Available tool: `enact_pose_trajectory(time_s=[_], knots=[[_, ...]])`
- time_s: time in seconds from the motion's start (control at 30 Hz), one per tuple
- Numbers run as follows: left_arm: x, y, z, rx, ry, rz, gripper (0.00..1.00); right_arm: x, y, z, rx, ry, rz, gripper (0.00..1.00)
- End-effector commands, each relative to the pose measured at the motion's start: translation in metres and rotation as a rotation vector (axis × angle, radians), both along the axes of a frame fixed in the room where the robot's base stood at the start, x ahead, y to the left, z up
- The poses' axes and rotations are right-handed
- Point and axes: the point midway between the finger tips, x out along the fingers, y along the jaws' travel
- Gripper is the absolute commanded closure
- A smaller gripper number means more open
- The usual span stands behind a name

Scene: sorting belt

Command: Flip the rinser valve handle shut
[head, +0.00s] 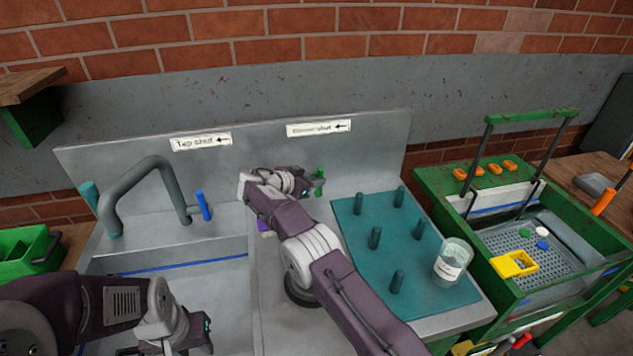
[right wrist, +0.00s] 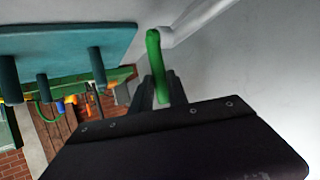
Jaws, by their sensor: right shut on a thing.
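The green rinser valve handle (head: 320,174) stands at the sink's back panel, below a blurred label (head: 318,128) with a left-pointing arrow. In the right wrist view the green handle (right wrist: 154,60) runs from a pale pipe down between my fingers. My right gripper (head: 311,185) is shut on the handle; in the wrist view its dark fingers (right wrist: 160,88) sit on both sides of it. My left gripper (head: 195,338) is low at the left over the sink, its fingers not clearly visible.
A grey tap (head: 140,175) with a blue handle (head: 202,205) stands left, near a "Tap shut" label (head: 201,142). A teal peg mat (head: 345,215) and a labelled jar (head: 452,262) are right of my right arm. A green-framed machine (head: 440,185) stands farther right.

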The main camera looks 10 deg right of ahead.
Motion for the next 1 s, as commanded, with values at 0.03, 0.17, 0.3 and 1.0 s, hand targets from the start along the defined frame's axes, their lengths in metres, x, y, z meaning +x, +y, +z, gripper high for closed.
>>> enact_pose_trajectory(time_s=[0.03,0.17,0.3,1.0], knots=[[0.0000,0.0000,-0.0007,0.000,0.000,0.000,0.64,-0.0006,0.0024,-0.0044,-0.015,0.006,0.003,1.00],[0.0000,0.0000,-0.0010,0.000,0.000,0.000,0.64,-0.0006,0.0026,-0.0049,-0.052,0.006,0.002,1.00],[0.0000,0.0000,-0.0012,0.000,0.000,0.000,0.64,-0.0007,0.0028,-0.0056,-0.073,0.007,0.002,1.00],[0.0000,0.0000,-0.0013,0.000,0.000,0.000,0.64,-0.0006,0.0022,-0.0048,-0.084,0.006,0.001,0.71]])
